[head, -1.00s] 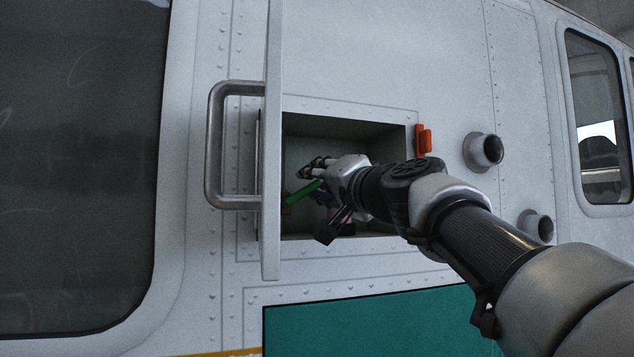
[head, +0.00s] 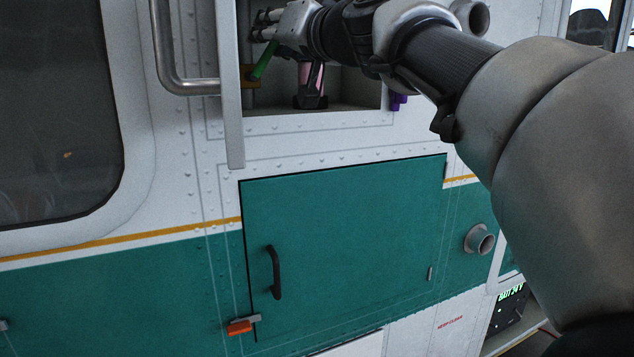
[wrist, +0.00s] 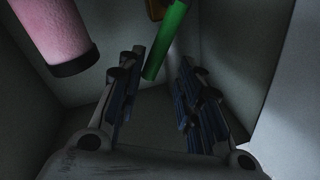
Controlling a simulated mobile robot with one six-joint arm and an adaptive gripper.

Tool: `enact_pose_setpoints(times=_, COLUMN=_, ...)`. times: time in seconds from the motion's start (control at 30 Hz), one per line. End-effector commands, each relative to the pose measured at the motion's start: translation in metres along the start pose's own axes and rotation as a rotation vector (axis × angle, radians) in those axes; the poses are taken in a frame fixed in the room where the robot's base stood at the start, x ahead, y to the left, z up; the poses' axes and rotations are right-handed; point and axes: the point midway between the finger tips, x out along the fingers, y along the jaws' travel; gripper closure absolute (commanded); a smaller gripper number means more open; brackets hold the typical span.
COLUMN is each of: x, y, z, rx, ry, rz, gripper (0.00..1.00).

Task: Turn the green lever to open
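The green lever (head: 263,62) sits inside an open recessed compartment in the white vehicle wall, on a yellow-orange base (head: 250,76). It slants up to the right in the head view. My gripper (head: 262,26) is inside the compartment, just above the lever. In the wrist view the green lever (wrist: 167,40) reaches down between the tips of my two fingers (wrist: 160,72). The fingers are spread, with visible gaps to the lever. I cannot tell whether either finger touches it. The top of the compartment is out of the head view.
A pink cylinder (head: 311,76) with a dark end stands right of the lever, close to my gripper. A closed teal hatch (head: 350,240) lies below. A purple piece (head: 398,102) is at right.

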Motion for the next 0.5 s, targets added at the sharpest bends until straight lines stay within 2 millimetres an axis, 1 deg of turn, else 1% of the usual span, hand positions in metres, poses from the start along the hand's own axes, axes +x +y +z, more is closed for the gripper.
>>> enact_pose_setpoints(times=0.03, x=0.001, y=-0.008, z=-0.006, rx=-0.054, ry=-0.014, rz=-0.002, gripper=0.67)
enact_pose_setpoints(times=0.07, x=0.002, y=-0.011, z=-0.006, rx=-0.089, ry=-0.021, rz=-0.002, gripper=0.67)
enact_pose_setpoints(times=0.37, x=0.006, y=-0.033, z=0.000, rx=-0.410, ry=-0.085, rz=-0.003, gripper=0.67)
enact_pose_setpoints(times=0.5, x=-0.025, y=-0.028, z=0.005, rx=-0.419, ry=-0.079, rz=0.001, gripper=0.67)
